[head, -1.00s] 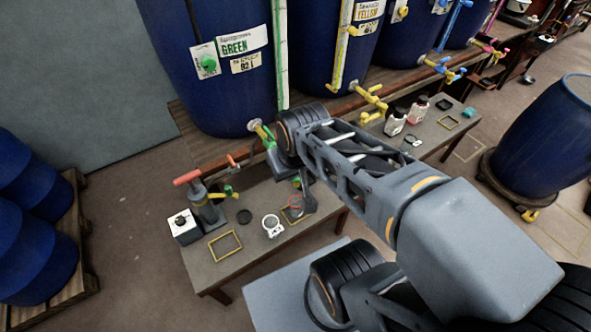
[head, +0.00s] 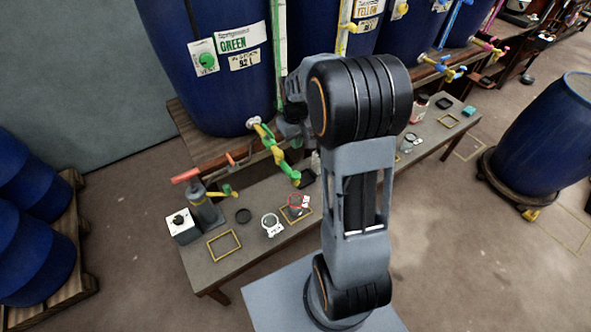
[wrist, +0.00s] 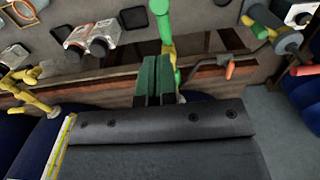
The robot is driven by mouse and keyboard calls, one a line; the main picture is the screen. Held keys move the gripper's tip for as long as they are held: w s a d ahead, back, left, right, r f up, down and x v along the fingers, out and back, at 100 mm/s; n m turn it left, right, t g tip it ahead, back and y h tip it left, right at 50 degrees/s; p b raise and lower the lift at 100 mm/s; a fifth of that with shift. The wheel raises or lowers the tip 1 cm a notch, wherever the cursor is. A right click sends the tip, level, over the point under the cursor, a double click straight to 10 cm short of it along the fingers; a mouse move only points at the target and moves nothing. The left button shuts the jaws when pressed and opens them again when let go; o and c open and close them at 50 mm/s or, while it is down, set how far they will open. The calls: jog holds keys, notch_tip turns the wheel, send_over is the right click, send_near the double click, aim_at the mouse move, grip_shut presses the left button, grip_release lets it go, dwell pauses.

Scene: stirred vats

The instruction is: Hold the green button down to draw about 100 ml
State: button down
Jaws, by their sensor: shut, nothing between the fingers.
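The vat marked GREEN (head: 170,40) has a round green button (head: 207,60) on a white plate that seems to read VENT. A green and yellow tap (head: 285,165) runs from its foot over the bench. A small clear vessel with a red ring (head: 296,203) stands below the spout, inside a yellow frame; its fill is too small to read. My gripper, with green fingers (wrist: 157,75), is shut and empty; the green tap pipe (wrist: 164,45) lies just beyond the tips in the wrist view. I cannot tell if they touch. My arm hides most of the gripper in the head view.
A red-labelled bottle (head: 418,108) stands right. Neighbouring vats have their own taps.

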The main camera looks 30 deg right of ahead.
aim_at(296, 175)
notch_tip(296, 175, down, 14)
dwell(0.9)
notch_tip(296, 175, down, 3)
jog(key=shift+s+r+b, duration=0.1)
jog(key=shift+r+b, duration=0.05)
jog(key=shift+b, duration=0.9)
jog(key=shift+s, duration=0.2)
jog(key=shift+a, duration=0.1)
dwell(0.8)
notch_tip(296, 175, up, 15)
jog(key=p, duration=0.3)
jog(key=shift+w, duration=0.35)
